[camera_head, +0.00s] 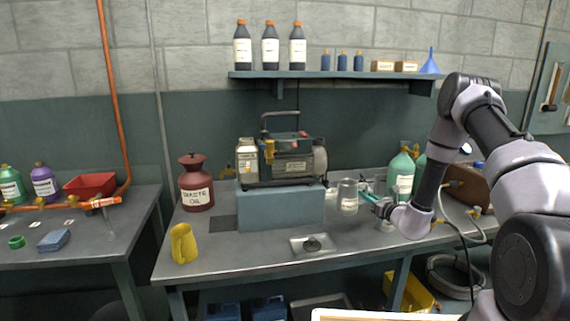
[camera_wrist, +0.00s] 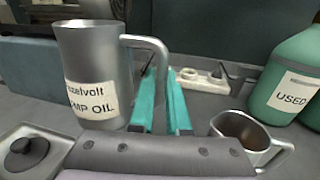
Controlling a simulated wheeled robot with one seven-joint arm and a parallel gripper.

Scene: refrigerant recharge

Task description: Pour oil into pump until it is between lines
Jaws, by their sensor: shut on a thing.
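I cannot tell whether the jug's base touches the bench. The pump sits on a blue block (camera_head: 280,208). Its oil level and lines are too small to read.
A tray with a black cap (camera_head: 312,244) lies in front of the block. A metal cup (camera_wrist: 245,135) stands right of my fingers. A green USED bottle (camera_head: 402,175), a red waste oil can (camera_head: 196,185) and a yellow jug (camera_head: 183,243) stand on the bench (camera_head: 240,250).

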